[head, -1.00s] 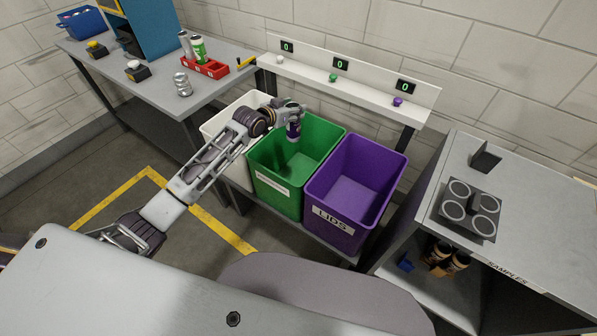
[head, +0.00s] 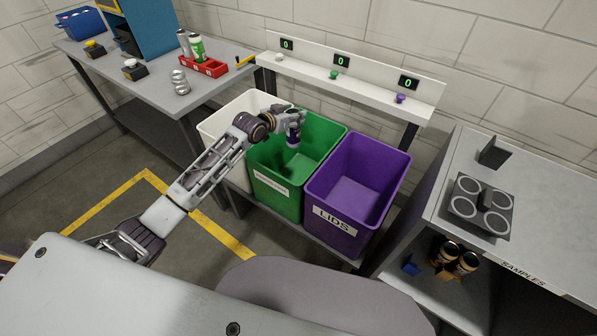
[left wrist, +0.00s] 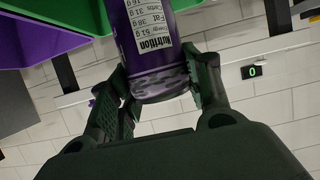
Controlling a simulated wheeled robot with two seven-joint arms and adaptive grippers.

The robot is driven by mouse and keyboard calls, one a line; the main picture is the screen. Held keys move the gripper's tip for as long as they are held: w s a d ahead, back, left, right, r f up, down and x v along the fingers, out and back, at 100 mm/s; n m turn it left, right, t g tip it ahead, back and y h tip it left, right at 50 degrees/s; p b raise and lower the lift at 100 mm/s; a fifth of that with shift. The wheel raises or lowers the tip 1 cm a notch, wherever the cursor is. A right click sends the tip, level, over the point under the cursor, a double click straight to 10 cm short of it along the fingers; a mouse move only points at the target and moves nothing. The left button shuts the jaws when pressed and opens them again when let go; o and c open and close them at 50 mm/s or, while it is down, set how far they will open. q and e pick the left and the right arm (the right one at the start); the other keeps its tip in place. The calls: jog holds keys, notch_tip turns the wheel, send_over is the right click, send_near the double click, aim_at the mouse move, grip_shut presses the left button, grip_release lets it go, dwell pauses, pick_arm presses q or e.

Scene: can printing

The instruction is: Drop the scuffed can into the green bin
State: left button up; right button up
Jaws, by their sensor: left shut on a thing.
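A purple can (head: 293,138) hangs over the green bin (head: 275,195), at or just above its rim level. In the left wrist view the can (left wrist: 152,45) shows a white nutrition label and a patchy grey, worn-looking band near its end. My left gripper (head: 294,122) is shut on the can. In the left wrist view the fingers (left wrist: 160,88) sit on either side of the can near that banded end. The green bin looks empty where I can see in; part of its far left inside is hidden by my arm. My right gripper is not in view.
A white bin (head: 212,127) stands left of the green bin and a purple bin (head: 318,190) labelled LIDS right of it. Behind is a white shelf (head: 350,83) with buttons and displays reading 0. A silver can (head: 180,82) and a red rack (head: 208,70) are on the left table.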

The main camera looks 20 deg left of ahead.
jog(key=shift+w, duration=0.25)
pick_arm(q)
jog(key=o, duration=0.7)
jog(key=shift+c, duration=0.2)
jog(key=shift+o, duration=0.6)
jog(key=shift+s, duration=0.1)
jog(key=v, duration=1.2)
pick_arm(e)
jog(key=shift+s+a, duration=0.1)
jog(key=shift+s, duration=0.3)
